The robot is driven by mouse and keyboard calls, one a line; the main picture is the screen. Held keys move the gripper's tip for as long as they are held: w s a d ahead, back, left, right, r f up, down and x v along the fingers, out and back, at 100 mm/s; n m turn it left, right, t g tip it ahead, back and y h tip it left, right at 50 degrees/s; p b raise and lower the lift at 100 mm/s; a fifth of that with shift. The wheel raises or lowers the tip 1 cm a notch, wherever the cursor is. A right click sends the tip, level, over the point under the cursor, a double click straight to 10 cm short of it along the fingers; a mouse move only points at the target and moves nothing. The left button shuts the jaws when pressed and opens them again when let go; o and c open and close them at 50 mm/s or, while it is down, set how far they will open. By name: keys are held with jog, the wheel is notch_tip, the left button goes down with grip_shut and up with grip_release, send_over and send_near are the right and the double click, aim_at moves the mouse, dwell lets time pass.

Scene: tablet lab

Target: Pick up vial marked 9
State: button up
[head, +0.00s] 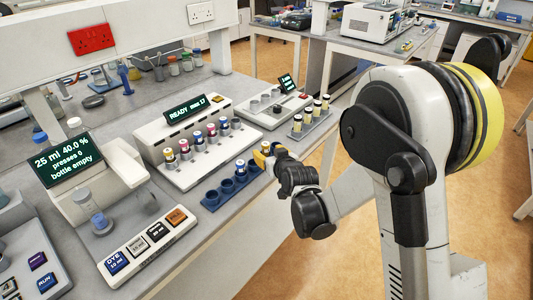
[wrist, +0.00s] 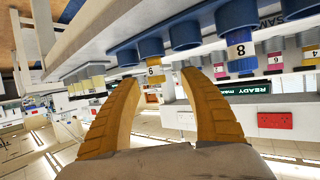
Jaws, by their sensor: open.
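A blue rack (head: 212,199) stands on the bench in front of the READY machine; it also shows in the wrist view (wrist: 122,55). In the wrist view, a white-labelled vial (wrist: 153,71) with a yellow end sits in a rack socket; its label looks like 9, though 6 cannot be ruled out. A vial marked 8 (wrist: 239,50) with a blue band sits in another socket, also seen in the head view (head: 240,168). My gripper (head: 266,149) is open at the rack's far end.
The READY machine (head: 186,113) holds several colour-capped vials behind the rack. A small device with a screen (head: 268,108) is close behind. A dispenser (head: 110,170) stands at left.

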aim_at(267, 147)
jog(key=x, duration=0.1)
jog(key=b+x, duration=0.1)
jog(key=x, duration=0.3)
jog(key=shift+w+d+r+b, duration=0.3)
jog(key=shift+w+b, duration=0.05)
grip_shut()
jog(key=shift+r, duration=0.1)
